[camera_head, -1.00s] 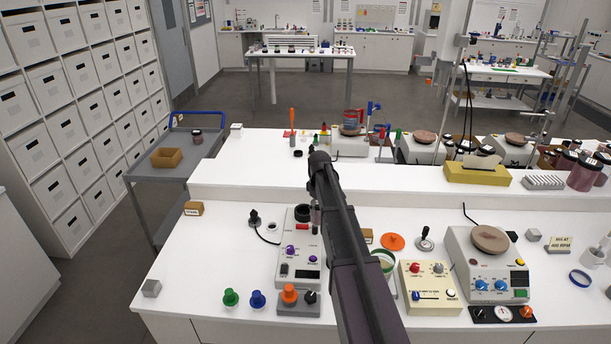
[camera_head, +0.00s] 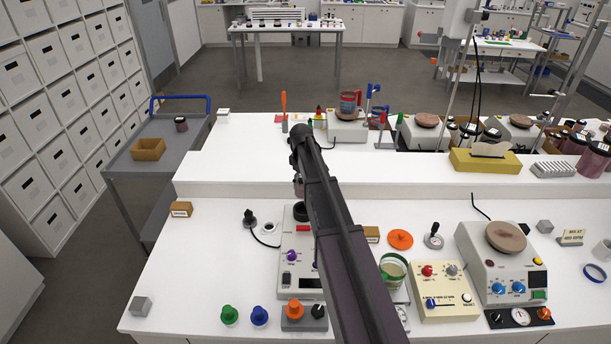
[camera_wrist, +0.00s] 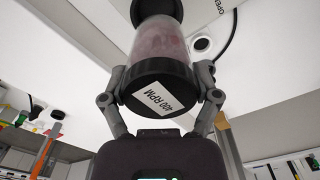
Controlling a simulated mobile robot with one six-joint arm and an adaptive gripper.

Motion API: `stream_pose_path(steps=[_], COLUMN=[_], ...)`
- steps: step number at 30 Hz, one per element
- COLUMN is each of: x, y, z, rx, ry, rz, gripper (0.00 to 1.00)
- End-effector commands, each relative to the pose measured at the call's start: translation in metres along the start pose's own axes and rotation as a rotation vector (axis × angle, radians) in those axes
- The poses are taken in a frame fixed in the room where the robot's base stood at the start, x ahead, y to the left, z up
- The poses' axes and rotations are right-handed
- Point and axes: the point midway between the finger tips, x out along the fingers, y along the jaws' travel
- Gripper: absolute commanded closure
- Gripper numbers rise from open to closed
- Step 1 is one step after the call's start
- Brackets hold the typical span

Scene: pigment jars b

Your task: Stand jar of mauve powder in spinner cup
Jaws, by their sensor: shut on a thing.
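My gripper (camera_wrist: 160,80) is shut on a clear jar of mauve powder (camera_wrist: 157,48). The jar's black lid faces the wrist camera and has a white label reading "400 RPM". In the head view a small pinkish part of the jar (camera_head: 298,190) shows below my arm's end. The black spinner cup (camera_head: 301,212) is just below it, on a grey spinner unit (camera_head: 302,265) with a red button and a purple knob. In the wrist view the black cup (camera_wrist: 157,8) lies at the jar's far end. I cannot tell whether the jar is inside it or only above it.
My arm hides part of the spinner unit. To its right are a green-rimmed dish (camera_head: 393,268), a cream control box (camera_head: 440,290) and a balance-like device (camera_head: 500,262). Green (camera_head: 229,315) and blue (camera_head: 259,316) knobbed pieces stand in front. The bench's left part is mostly clear.

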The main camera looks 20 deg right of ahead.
Motion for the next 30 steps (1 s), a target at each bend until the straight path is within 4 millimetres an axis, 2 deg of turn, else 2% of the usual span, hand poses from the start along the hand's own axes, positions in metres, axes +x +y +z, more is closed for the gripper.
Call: stream_pose_path(steps=[12,30], x=[0.000,0.005], y=[0.012,0.015], z=[0.013,0.016], rx=[0.022,0.018], ry=[0.000,0.000], rz=[0.000,0.000], gripper=[0.73,0.73])
